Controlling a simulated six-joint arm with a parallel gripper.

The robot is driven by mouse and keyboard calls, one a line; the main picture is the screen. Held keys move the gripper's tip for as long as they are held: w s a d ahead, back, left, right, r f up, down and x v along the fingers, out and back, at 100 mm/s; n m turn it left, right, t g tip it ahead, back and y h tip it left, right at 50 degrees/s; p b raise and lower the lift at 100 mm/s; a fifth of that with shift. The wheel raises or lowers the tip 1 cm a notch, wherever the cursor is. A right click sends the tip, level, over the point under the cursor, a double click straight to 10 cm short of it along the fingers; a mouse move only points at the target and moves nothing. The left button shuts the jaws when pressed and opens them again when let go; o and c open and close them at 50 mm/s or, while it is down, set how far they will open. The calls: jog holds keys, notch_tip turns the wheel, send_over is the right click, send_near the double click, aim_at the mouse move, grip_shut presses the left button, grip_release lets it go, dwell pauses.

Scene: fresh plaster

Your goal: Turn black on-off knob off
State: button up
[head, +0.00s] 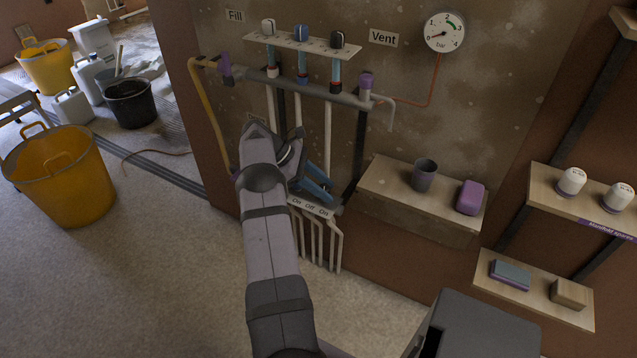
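A black knob (338,39) stands at the right end of the upper row, beside a blue knob and a white knob. A lower plate (311,206) carries the words On, Off, On from left to right. Any knobs at this lower plate are hidden behind my arm and gripper, so I cannot see an on-off knob's setting. My gripper (317,186) is at this lower plate, below the upper row. Its blue fingers point down and right, with a dark gap between them. What lies between the fingers is not clear.
A grey pipe (310,89) crosses the wall above my gripper. A shelf (393,190) with a dark cup (424,174) and a purple block (470,197) juts out to the right. A yellow tub (62,178) stands on the floor at left; the floor nearer me is clear.

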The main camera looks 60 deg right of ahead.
aim_at(323, 186)
jog(key=v, duration=0.5)
jog(key=shift+w+r+p, duration=0.25)
jog(key=shift+r+p, duration=0.1)
jog(key=shift+p, duration=0.1)
jog(key=shift+w+a+r+p, duration=0.3)
jog(key=shift+w+r+p, duration=0.1)
